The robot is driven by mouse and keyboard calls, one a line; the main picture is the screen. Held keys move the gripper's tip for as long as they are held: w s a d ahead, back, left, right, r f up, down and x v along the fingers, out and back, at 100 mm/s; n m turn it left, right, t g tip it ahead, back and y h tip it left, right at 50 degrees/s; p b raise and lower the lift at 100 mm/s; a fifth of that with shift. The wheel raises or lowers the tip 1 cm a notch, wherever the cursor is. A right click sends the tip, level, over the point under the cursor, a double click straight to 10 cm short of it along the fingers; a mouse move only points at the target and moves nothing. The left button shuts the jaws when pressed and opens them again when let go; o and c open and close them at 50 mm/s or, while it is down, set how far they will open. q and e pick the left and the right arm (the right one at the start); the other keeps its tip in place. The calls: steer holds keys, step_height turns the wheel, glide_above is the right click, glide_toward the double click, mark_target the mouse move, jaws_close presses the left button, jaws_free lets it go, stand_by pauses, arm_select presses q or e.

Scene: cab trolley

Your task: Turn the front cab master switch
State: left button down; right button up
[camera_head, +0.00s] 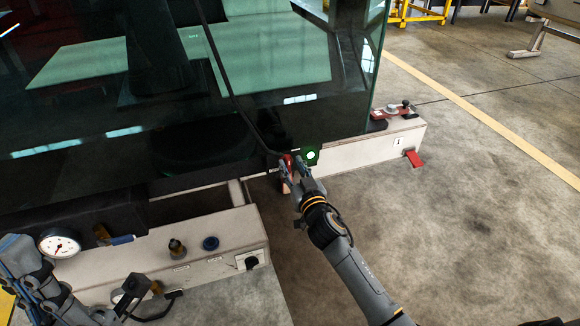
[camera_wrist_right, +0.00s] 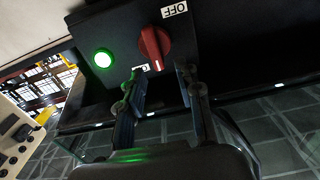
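The master switch is a red rotary knob (camera_wrist_right: 155,45) on a dark box, with an OFF label (camera_wrist_right: 175,9) beside it and a lit green lamp (camera_wrist_right: 103,58) to its left in the right wrist view. In the head view, the red knob (camera_head: 287,160) and green lamp (camera_head: 311,154) are at the cab's lower front edge, the knob partly hidden by my gripper. My right gripper (camera_wrist_right: 160,74) is open, its fingertips on either side of the knob's near end; contact cannot be told. My left arm (camera_head: 40,285) is at the lower left; its gripper's state is unclear.
The dark glass cab front (camera_head: 230,100) fills the upper left. A pale beam with a gauge (camera_head: 59,244) and couplings (camera_head: 177,249) lies below it.

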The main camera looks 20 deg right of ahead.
steer(key=shift+w, duration=1.1)
jaws_close()
